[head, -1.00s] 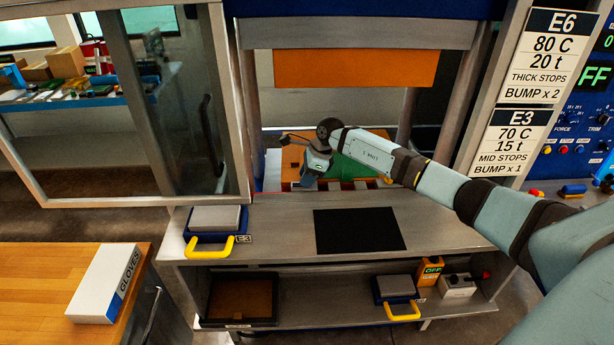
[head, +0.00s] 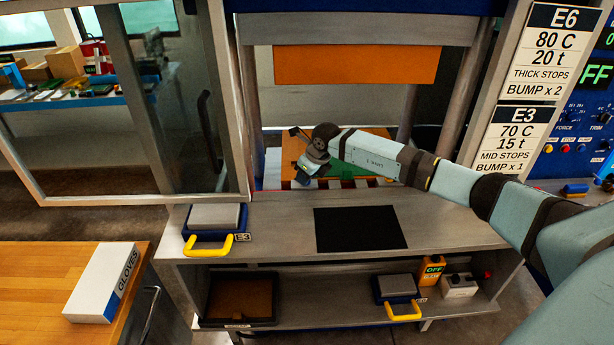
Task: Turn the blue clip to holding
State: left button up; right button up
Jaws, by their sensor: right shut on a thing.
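My right gripper (head: 302,178) reaches into the press opening from the right and points down at the left front of the press bed. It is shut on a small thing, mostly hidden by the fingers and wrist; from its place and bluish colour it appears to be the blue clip. How far the clip is turned cannot be made out. An orange plate (head: 291,150) and a green block (head: 345,170) lie behind and beside the gripper on the bed. My left gripper is not in view.
The orange upper platen (head: 355,65) hangs above my arm. A open glass guard door (head: 170,110) stands at left. A gloves box (head: 105,283) lies on the wooden table.

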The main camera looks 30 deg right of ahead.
jog(key=m+h+b, duration=0.1)
jog(key=m, duration=0.1)
jog(key=shift+m, duration=0.4)
jog(key=m+h+b, duration=0.1)
jog(key=m+b, duration=0.1)
jog(key=m, duration=0.2)
jog(key=shift+a+h, duration=0.1)
jog(key=shift+h, duration=0.3)
jog(key=shift+m+h+b, duration=0.3)
jog(key=shift+m+b, duration=0.25)
jog(key=shift+m, duration=0.45)
jog(key=shift+r+m, duration=0.1)
jog(key=shift+m, duration=0.4)
jog(key=shift+b, duration=0.3)
jog(key=o, duration=0.9)
jog(key=shift+r, duration=0.1)
